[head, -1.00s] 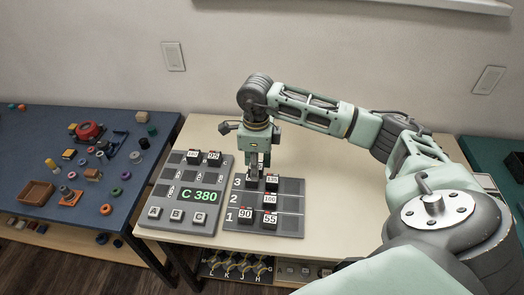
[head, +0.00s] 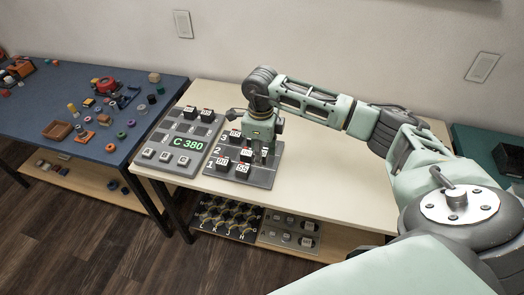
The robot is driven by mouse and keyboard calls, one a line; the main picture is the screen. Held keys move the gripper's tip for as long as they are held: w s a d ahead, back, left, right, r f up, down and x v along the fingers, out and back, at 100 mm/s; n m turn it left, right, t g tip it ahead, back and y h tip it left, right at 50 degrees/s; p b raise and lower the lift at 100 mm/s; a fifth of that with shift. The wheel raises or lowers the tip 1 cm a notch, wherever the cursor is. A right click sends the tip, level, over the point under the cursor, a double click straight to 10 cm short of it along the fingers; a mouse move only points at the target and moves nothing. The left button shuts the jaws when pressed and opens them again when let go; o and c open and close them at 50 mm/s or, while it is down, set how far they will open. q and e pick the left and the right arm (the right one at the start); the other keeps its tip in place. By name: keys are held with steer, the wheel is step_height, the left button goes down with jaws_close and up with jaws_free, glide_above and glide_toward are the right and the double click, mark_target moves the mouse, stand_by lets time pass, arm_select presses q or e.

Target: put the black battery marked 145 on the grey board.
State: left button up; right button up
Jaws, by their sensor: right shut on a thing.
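The grey board (head: 156,141) has a green "C 380" display, with buttons along its front edge. Two black batteries with white labels stand at its back, one on the left (head: 190,112) and one on the right (head: 207,115). Beside it is a darker grey rack (head: 258,177) with rows 1, 2 and 3, holding several black batteries, such as one in the front row (head: 243,169). My right gripper (head: 261,157) is pointing down over the rack's right part, shut on what seems a black battery; its label cannot be read. I cannot read 145 anywhere. My left gripper is not in view.
A blue table (head: 50,108) with small coloured parts and a brown tray (head: 58,131) stands at left. The pale table (head: 330,190) is clear right of the rack. A shelf below holds trays of parts (head: 228,217).

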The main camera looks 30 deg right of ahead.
steer(key=b, duration=0.4)
glide_above(262, 176)
step_height(262, 176, down, 6)
steer(key=shift+f, duration=0.6)
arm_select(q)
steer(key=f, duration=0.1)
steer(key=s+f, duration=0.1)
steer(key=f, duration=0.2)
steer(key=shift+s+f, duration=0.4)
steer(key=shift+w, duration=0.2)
arm_select(e)
steer(key=shift+f, duration=0.1)
arm_select(q)
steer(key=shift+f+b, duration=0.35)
steer(key=shift+b, duration=0.15)
arm_select(e)
steer(key=shift+f, duration=0.45)
steer(key=o, duration=1.3)
